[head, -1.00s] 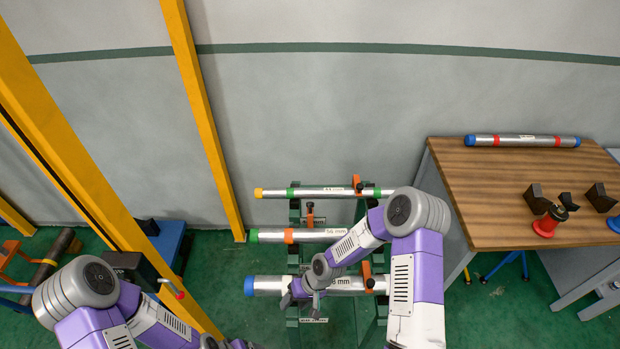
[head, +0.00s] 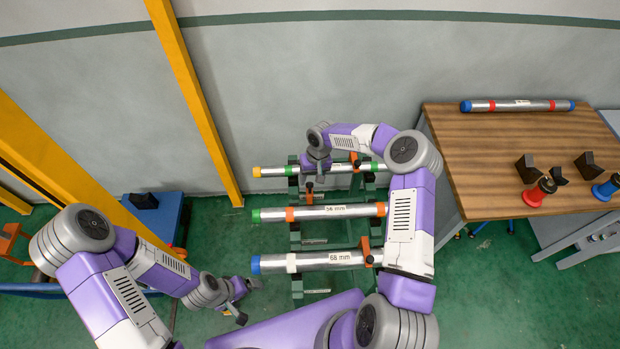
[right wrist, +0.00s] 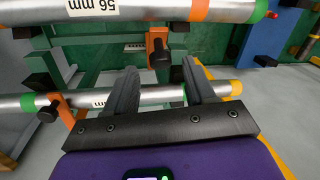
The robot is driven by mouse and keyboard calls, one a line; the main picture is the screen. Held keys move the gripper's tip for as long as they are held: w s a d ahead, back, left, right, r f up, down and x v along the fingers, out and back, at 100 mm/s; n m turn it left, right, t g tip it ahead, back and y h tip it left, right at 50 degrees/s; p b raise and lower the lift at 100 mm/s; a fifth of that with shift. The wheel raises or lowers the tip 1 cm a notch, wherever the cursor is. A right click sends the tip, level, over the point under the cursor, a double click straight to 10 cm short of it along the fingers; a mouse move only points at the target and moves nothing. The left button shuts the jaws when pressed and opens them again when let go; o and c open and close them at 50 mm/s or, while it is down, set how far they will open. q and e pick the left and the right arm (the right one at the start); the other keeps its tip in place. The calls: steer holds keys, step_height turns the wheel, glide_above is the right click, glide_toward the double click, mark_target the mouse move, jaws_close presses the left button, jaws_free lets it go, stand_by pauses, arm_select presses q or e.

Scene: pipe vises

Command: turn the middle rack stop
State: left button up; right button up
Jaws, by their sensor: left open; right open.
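The rack (head: 296,236) carries three silver pipes. The middle stop (head: 309,189), orange with a black knob, is at the left end of the green-capped 56 mm pipe (head: 340,212). My right gripper (head: 318,172) is open and empty over the far, yellow-capped pipe (head: 272,172), beyond the middle stop. In the right wrist view, the stop's orange plate and knob (right wrist: 157,45) show beyond the gap between the two fingers (right wrist: 160,68), with the thin pipe (right wrist: 160,95) crossing below. Contact cannot be told. My left gripper (head: 249,300) is open and empty, left of the rack.
Other orange stops sit at the far pipe's right (head: 356,160) and the near 68 mm pipe's right (head: 366,250). A wooden bench (head: 480,180) stands right with a spare pipe (head: 518,106). A yellow post (head: 195,100) stands left of the rack.

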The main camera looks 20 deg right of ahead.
steer(key=shift+a+f, duration=0.2)
steer(key=shift+f, duration=0.9)
jaws_close()
